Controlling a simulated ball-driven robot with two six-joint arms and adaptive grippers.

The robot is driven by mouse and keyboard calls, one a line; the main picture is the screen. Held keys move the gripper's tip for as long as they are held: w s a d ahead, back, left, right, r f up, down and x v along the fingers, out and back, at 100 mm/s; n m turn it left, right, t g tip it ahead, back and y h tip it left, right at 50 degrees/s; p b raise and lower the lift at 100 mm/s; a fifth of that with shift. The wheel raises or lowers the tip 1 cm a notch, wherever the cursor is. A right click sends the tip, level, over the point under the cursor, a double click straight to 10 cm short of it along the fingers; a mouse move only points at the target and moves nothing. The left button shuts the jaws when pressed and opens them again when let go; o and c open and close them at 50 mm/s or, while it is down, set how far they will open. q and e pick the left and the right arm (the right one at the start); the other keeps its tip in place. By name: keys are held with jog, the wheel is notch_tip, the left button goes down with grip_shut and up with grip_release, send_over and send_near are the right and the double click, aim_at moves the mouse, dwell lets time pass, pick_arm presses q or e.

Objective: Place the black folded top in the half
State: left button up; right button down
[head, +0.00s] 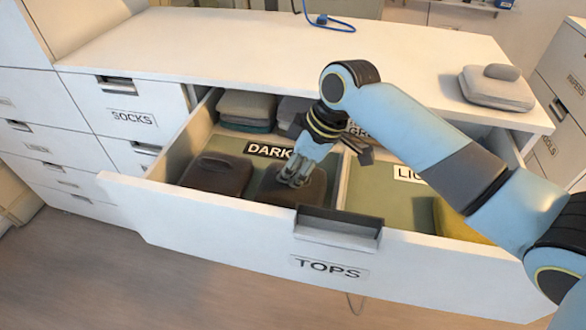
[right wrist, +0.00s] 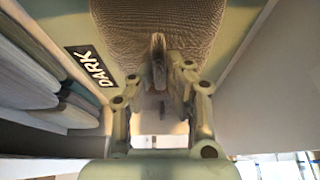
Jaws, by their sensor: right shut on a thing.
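My right gripper (head: 293,182) reaches down into the open TOPS drawer (head: 200,210) and is shut on a black folded top (head: 310,190). The top sits low in the half labelled DARK (head: 266,150), beside the divider, and the gripper hides part of it. In the right wrist view the gripper (right wrist: 168,75) holds a raised part of the top (right wrist: 160,25), with the DARK label (right wrist: 92,66) beside it. I cannot tell whether the top rests fully on the drawer floor. My left gripper is not in view.
A dark brown folded top (head: 215,174) lies left of the held one. A yellow top (head: 455,222) lies in the light half, partly behind my arm. Folded stacks (head: 245,106) fill the drawer's back. A grey folded top (head: 497,88) and a blue cable (head: 328,22) lie on the chest top.

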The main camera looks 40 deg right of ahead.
jog(key=shift+f, duration=0.2)
jog(key=c, duration=1.3)
grip_release()
jog(key=shift+r, duration=0.1)
jog(key=v, duration=1.2)
